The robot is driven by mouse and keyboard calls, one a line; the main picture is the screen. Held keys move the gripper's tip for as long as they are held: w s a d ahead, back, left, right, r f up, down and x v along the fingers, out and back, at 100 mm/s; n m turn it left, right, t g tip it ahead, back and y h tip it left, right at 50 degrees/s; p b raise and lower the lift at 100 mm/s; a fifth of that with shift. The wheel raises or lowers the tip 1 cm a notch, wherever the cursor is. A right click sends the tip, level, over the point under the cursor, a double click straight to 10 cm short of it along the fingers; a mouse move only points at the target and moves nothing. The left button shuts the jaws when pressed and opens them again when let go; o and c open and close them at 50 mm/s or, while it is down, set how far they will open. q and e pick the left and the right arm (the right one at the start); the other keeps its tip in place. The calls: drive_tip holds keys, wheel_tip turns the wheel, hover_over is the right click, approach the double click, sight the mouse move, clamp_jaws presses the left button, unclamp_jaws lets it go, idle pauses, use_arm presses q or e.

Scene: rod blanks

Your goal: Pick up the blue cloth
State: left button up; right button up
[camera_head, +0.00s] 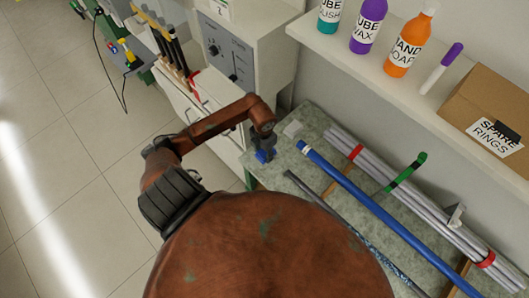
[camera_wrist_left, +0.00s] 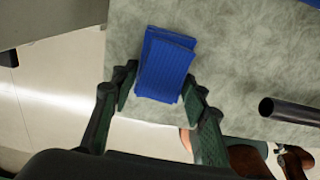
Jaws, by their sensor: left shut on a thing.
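The blue cloth (camera_head: 262,157) lies folded at the left end of the grey-green worktop (camera_head: 290,170), near its edge. In the left wrist view the cloth (camera_wrist_left: 167,62) is a folded, ribbed blue pad. My left gripper (camera_head: 264,148) points down at it in the head view. In the left wrist view its two dark green fingers (camera_wrist_left: 158,88) stand on either side of the cloth's near part, shut on it. I cannot tell whether the cloth is lifted off the worktop. My right gripper is in neither view.
A dark tube (camera_head: 330,215), a blue tube (camera_head: 390,215) and a bundle of grey rods (camera_head: 410,205) with red bands lie right of the cloth. A green-and-black tool (camera_head: 407,172) lies across the rods. A shelf (camera_head: 375,75) with bottles overhangs the back. A grey control box (camera_head: 228,50) stands behind.

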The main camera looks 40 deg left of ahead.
use_arm(q)
drive_tip(key=shift+r, duration=0.1)
drive_tip(key=shift+r, duration=0.25)
wheel_tip(320, 180, up, 2)
drive_tip(key=shift+a+r, duration=0.1)
drive_tip(key=s+d+r, duration=0.6)
drive_tip(key=s+r, duration=0.4)
drive_tip(key=s, duration=0.2)
drive_tip(key=shift+s+d+b, duration=0.2)
drive_tip(key=shift+s+b, duration=0.1)
drive_tip(key=shift+b, duration=0.15)
